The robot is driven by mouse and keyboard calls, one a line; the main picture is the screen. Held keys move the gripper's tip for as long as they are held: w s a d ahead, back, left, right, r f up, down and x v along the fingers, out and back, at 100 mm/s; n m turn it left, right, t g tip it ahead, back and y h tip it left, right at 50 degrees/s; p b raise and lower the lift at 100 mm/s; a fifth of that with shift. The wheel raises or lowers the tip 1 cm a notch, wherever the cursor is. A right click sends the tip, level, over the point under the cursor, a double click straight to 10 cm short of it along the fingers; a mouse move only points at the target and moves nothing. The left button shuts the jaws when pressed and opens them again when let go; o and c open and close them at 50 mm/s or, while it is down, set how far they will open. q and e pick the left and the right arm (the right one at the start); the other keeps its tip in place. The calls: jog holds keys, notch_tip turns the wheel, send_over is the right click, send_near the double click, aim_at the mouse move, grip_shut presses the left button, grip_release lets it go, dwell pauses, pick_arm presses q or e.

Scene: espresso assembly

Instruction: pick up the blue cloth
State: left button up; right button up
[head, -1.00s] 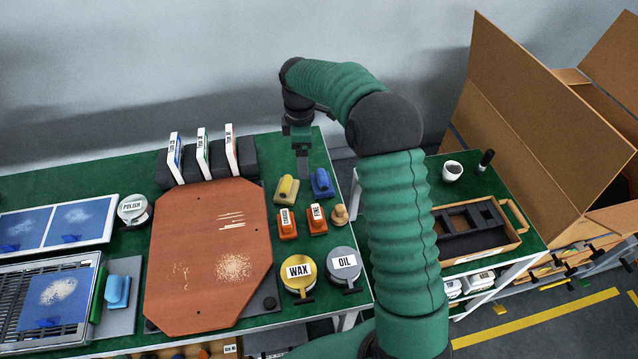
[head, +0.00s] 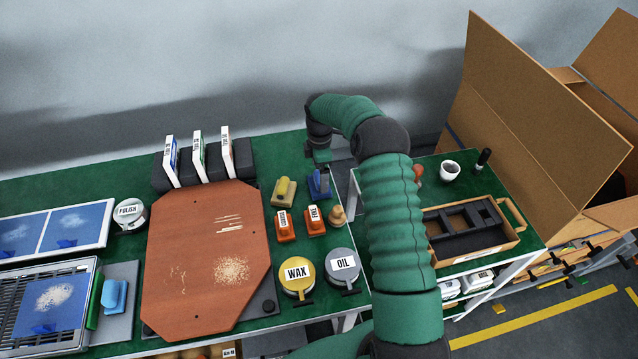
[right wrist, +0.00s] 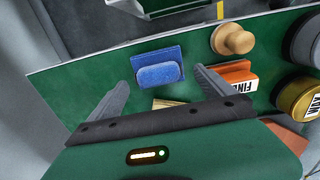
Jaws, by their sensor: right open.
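The blue cloth (head: 314,191), a flat blue piece with a rounded pad on top, lies on the green bench near its right edge. In the right wrist view the blue cloth (right wrist: 160,72) lies ahead, between the lines of my two fingers. My right gripper (head: 323,176) is over the cloth in the head view and partly covers it. In the wrist view my right gripper (right wrist: 160,88) is open and empty, one finger on each side of the cloth. Whether the fingertips are down at the bench is hard to tell. My left gripper is not in view.
A yellow-topped pad (head: 284,191) lies just left of the cloth. Orange blocks (head: 285,227) and a wooden knob (head: 337,215) stand close in front. WAX (head: 297,275) and OIL (head: 343,266) tins are nearer. A brown board (head: 205,250) fills the bench's middle.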

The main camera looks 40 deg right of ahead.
jog(key=f, duration=0.3)
jog(key=shift+w+d+f, duration=0.2)
jog(key=shift+f, duration=0.2)
jog(key=shift+s+a+r, duration=0.1)
jog(key=c, duration=1.2)
jog(key=shift+r, duration=0.1)
jog(key=shift+c, duration=0.2)
notch_tip(320, 180, up, 10)
jog(key=shift+f, duration=0.1)
